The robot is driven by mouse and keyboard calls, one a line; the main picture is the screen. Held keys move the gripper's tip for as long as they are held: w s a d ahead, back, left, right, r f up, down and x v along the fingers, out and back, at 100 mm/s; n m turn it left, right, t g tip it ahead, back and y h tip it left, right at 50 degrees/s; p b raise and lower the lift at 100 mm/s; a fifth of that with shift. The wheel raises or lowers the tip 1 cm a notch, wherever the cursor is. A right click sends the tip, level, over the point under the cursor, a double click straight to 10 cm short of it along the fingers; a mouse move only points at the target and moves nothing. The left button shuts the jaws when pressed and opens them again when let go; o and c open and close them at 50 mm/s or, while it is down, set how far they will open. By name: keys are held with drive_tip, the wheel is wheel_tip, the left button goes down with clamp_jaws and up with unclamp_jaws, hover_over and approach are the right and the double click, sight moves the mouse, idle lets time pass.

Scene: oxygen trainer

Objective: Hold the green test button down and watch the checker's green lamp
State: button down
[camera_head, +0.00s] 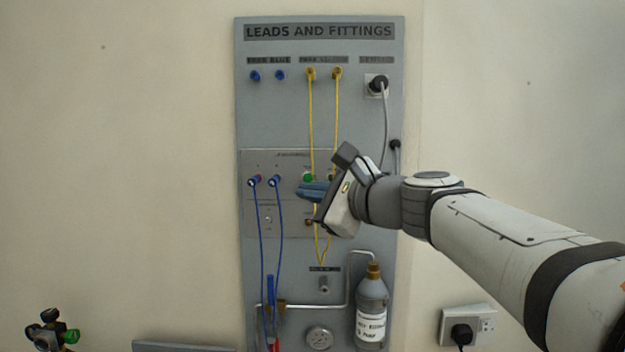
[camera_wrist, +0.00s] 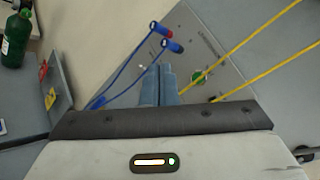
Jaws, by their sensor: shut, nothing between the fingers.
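The checker panel (camera_head: 260,222) is a grey plate on the wall board, with two blue leads plugged in at its upper left. A green round part (camera_head: 308,177) sits near its top middle. It also shows in the wrist view (camera_wrist: 198,77), right of the fingers. I cannot tell whether it is the test button or the lamp, nor whether it is lit. My gripper (camera_head: 299,191) is shut and empty, its blue fingers in front of the panel, just below and left of the green part in the head view. In the wrist view the fingertips (camera_wrist: 160,70) appear apart from it. Contact with the panel cannot be told.
Blue lead plugs (camera_wrist: 172,46) stand out close to the fingers. Yellow leads (camera_head: 335,120) hang down across the board beside my wrist. A grey bottle (camera_head: 371,300) and a gauge (camera_head: 320,339) are below. A black plug (camera_head: 379,85) with a grey cord is at upper right.

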sight(308, 178)
drive_tip(key=w+p, duration=0.1)
drive_tip(key=w, duration=0.7)
drive_tip(key=shift+w+d, duration=0.15)
drive_tip(key=shift+w, duration=0.15)
drive_tip(key=shift+w, duration=0.1)
idle(1.7)
drive_tip(key=shift+w, duration=0.35)
drive_tip(key=shift+w, duration=0.35)
idle(0.6)
drive_tip(key=shift+s+f, duration=0.1)
drive_tip(key=shift+s, duration=0.05)
idle(0.8)
drive_tip(key=shift+s, duration=0.65)
